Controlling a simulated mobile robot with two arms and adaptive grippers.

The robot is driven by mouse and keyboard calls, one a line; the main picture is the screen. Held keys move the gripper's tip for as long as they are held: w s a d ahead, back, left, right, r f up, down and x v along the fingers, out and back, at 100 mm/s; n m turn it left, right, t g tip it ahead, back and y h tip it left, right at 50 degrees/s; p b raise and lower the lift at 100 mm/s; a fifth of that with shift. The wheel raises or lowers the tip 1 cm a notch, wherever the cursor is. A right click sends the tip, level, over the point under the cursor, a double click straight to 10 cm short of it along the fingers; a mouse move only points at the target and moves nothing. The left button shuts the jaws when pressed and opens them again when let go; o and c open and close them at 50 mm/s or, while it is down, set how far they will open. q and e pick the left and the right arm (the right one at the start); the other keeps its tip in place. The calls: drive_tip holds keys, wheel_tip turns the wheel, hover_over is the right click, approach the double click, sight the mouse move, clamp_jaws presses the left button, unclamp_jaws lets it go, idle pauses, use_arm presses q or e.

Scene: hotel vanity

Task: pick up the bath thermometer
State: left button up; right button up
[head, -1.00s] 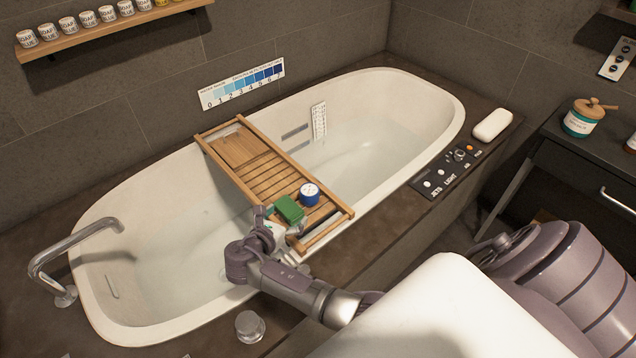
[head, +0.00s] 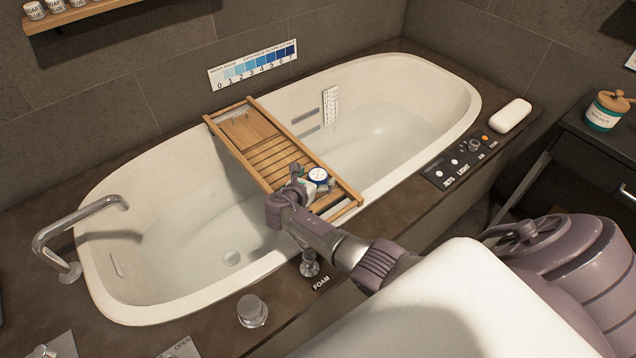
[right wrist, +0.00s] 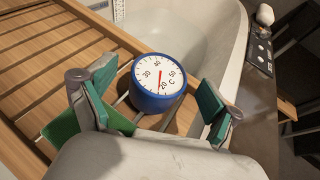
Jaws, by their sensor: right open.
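The bath thermometer (head: 319,174) is a short blue cylinder with a white dial face and a red needle. It sits upright on the near end of the wooden bath tray (head: 249,133). In the right wrist view, the thermometer (right wrist: 158,84) is just ahead of and between the two green-padded fingers of my right gripper (right wrist: 155,108). The fingers are open, with a visible gap on the right side of the thermometer. In the head view, my right gripper (head: 306,187) is at the thermometer's near left side and partly covers it. My left gripper is not in view.
The tray spans the white bathtub (head: 112,298), which holds water. A faucet (head: 78,225) stands at left. A control panel (head: 461,162) and a white bar (head: 512,116) are on the right ledge.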

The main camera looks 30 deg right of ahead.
drive_tip(key=shift+x, duration=0.85)
drive_tip(key=shift+a, duration=0.1)
drive_tip(key=shift+c, duration=0.6)
drive_tip(key=c, duration=1.2)
